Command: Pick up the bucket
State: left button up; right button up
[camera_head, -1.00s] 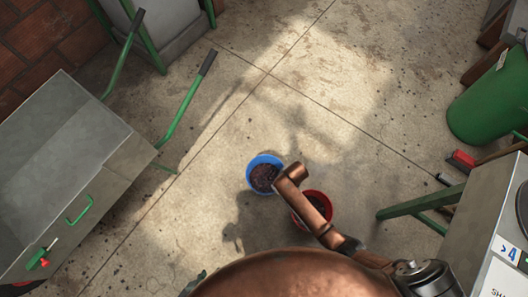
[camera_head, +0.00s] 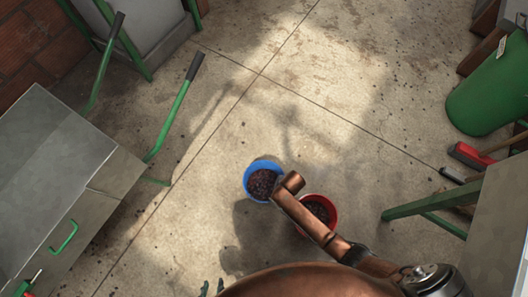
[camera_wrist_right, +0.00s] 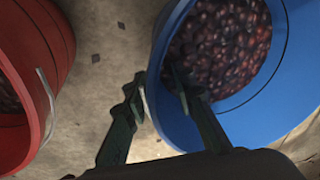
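A blue bucket (camera_head: 262,181) filled with dark reddish beans or cherries stands upright on the floor. A red bucket (camera_head: 331,218) with similar contents stands close to its right, partly behind my right arm. In the right wrist view, the blue bucket (camera_wrist_right: 218,112) is at the right and the red bucket (camera_wrist_right: 48,60), with a pale handle, at the left. My right gripper (camera_wrist_right: 157,82) is open at the blue bucket's rim, one finger outside and one over the inside. I cannot tell whether it touches. My left gripper (camera_head: 212,287) shows only fingertips, apart and empty, at the bottom edge.
A grey metal cart (camera_head: 60,170) with green handles stands at the left. A green barrel (camera_head: 490,90) and a red-headed brush (camera_head: 468,155) are at the right, near a grey machine (camera_head: 500,225) on green legs. The floor beyond the buckets is clear.

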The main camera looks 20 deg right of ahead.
jog(key=shift+c, duration=0.5)
grip_shut()
jog(key=shift+a, duration=0.1)
